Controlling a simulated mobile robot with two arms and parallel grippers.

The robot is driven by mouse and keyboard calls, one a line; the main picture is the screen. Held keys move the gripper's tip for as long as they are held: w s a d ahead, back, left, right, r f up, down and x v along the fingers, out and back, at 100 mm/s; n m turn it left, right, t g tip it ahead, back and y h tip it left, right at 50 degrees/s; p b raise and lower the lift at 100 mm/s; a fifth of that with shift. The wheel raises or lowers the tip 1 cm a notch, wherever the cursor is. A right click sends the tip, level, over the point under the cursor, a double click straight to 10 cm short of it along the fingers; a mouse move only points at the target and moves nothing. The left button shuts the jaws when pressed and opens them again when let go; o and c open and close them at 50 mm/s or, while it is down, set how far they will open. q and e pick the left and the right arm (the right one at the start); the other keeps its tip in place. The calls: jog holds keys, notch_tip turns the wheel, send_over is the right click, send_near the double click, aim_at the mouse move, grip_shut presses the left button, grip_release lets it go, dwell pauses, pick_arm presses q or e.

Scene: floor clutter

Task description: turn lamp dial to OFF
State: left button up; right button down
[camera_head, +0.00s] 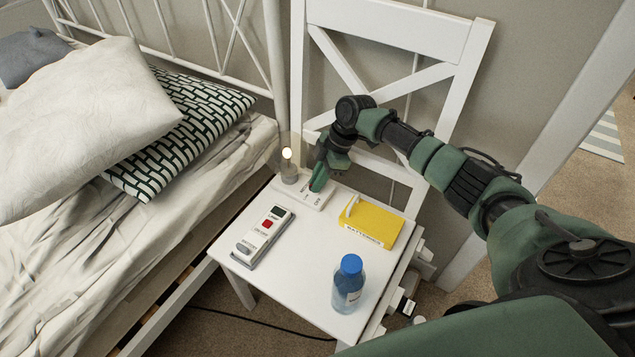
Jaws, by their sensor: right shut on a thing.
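The lamp (288,172) stands at the back left corner of the white chair's seat, and its small bulb glows. Its white base plate (316,202) carries printed labels, with OFF toward the front right. My right gripper (320,180) reaches down from above over this plate and is shut at the dial. The dial itself is hidden behind the green fingers, so I cannot tell which way it points. My left gripper is not in view.
On the white seat (290,290) are a white remote-like device (263,236) with a red button, a yellow batteries box (372,223) and a blue-capped bottle (348,283). A bed with pillows (75,125) stands at left. The chair back (390,40) rises behind.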

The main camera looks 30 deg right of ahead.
jog(key=shift+n, duration=0.5)
jog(key=c, duration=1.5)
grip_release()
jog(key=shift+o, duration=0.2)
